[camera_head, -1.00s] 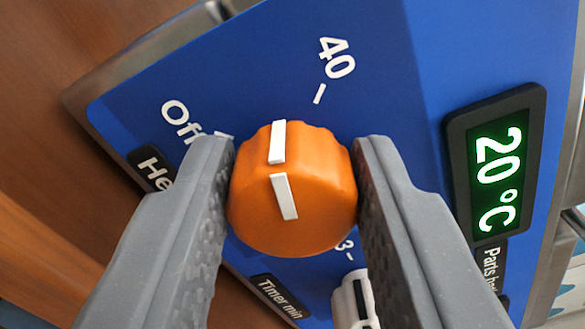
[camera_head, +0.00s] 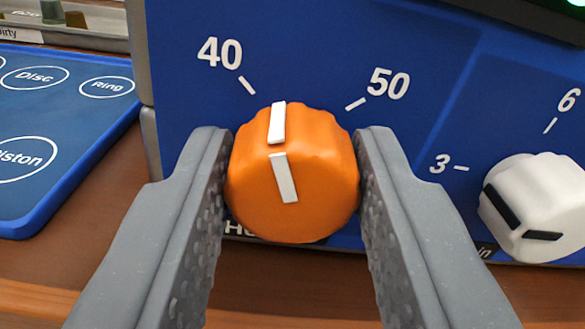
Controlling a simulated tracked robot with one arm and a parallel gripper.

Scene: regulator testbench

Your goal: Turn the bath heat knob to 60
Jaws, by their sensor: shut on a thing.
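The orange bath heat knob (camera_head: 310,195) is in the middle of the view on the blue panel (camera_head: 190,85). A white pointer line runs over its top and front. The pointer lies between the 40 mark (camera_head: 246,86) and the 50 mark (camera_head: 355,104), somewhat closer to 40. My gripper (camera_head: 295,150) is shut on the knob, with one grey finger on each side of it. No 60 mark shows in this view. The label below the knob is mostly hidden behind it and my fingers.
A white timer knob (camera_head: 530,210) with black marks sits to the right of my right finger, with 3 and 6 beside it. A blue tray (camera_head: 95,175) with Disc and Ring outlines lies at the left. Part of a dark display frame (camera_head: 480,15) shows at top right.

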